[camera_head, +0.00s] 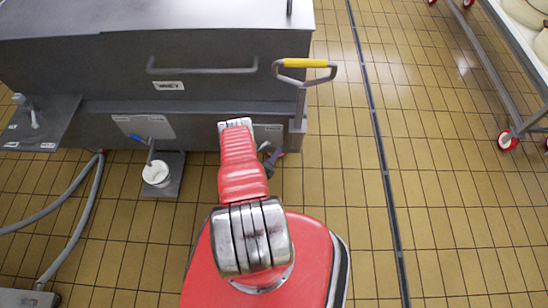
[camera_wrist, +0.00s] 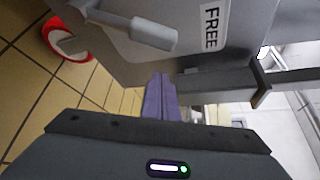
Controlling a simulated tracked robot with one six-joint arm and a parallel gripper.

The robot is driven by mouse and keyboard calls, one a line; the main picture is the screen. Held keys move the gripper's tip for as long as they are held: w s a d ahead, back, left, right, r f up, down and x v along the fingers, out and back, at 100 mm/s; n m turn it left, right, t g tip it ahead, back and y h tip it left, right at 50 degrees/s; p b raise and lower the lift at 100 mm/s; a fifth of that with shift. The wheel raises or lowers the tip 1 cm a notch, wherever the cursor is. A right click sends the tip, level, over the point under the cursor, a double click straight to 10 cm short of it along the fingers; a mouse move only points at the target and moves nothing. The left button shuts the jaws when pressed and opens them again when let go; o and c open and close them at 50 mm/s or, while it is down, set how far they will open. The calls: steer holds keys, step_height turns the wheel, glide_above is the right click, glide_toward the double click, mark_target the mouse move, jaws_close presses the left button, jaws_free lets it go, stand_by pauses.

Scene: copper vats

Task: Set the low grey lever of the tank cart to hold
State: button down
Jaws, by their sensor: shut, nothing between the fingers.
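The tank cart (camera_head: 215,62) is a grey metal body marked WHEY, with a yellow-gripped handle at its right end. The low grey lever (camera_wrist: 140,28) shows large in the wrist view, on a pale plate (camera_wrist: 190,38) with the word FREE on it. In the head view the plate (camera_head: 268,132) is partly behind my arm, low on the cart's right end. My gripper (camera_wrist: 158,85) has its purplish fingers shut and empty, below the lever in the picture and apart from it.
A red-rimmed caster (camera_wrist: 70,38) is near the lever. A blue-tipped lever (camera_head: 138,137) and a white bucket (camera_head: 157,174) are left of my arm. A hose (camera_head: 78,225) lies at left. Tiled floor is free at right, before a rack (camera_head: 490,60) on red wheels.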

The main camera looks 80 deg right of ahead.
mark_target(262, 148)
steer(key=w, duration=0.1)
steer(key=w+r, duration=0.1)
steer(key=w, duration=0.1)
steer(key=shift+w+r, duration=0.3)
steer(key=shift+w, duration=0.05)
steer(key=shift+w+r, duration=0.1)
stand_by(0.4)
